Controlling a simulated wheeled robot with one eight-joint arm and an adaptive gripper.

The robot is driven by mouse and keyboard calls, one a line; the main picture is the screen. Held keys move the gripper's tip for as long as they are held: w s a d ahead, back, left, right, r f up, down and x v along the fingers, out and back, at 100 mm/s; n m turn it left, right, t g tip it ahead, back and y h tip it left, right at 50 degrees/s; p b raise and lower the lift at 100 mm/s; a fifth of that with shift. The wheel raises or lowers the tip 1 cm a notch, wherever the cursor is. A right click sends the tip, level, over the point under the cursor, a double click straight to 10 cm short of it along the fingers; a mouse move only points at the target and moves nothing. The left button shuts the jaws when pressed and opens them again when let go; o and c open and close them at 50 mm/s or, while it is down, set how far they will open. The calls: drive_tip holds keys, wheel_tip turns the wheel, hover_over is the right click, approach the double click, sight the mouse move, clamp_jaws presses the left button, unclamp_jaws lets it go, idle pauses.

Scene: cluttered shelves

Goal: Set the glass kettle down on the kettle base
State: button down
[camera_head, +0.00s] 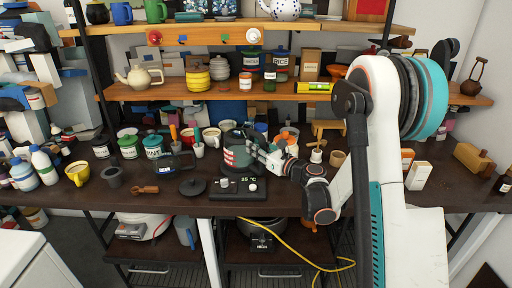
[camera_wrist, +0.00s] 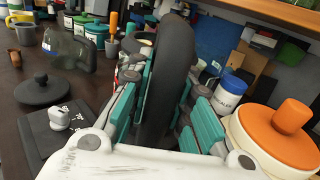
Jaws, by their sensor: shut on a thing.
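The glass kettle (camera_head: 236,149), dark with red and white stripes showing on or through it, is in the middle of the head view. My gripper (camera_head: 259,152) is at its right side, shut on its handle. In the wrist view the black handle (camera_wrist: 168,80) stands between the teal finger pads of my gripper (camera_wrist: 165,110) and hides most of the kettle body. The kettle base (camera_head: 245,194), a flat black plate with a lit display and white knobs, lies at the counter's front edge. It also shows in the wrist view (camera_wrist: 50,145). The kettle appears behind it; any height gap is unclear.
A black lid (camera_head: 193,187) lies just left of the base. A pot with an orange lid (camera_wrist: 285,130) is close right of my gripper. Jars crowd the back; a shelf (camera_head: 210,94) runs above.

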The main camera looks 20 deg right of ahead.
drive_tip(key=c, duration=1.4)
unclamp_jaws()
drive_tip(key=shift+o, duration=0.2)
drive_tip(key=shift+f, duration=0.1)
drive_tip(key=v, duration=1.2)
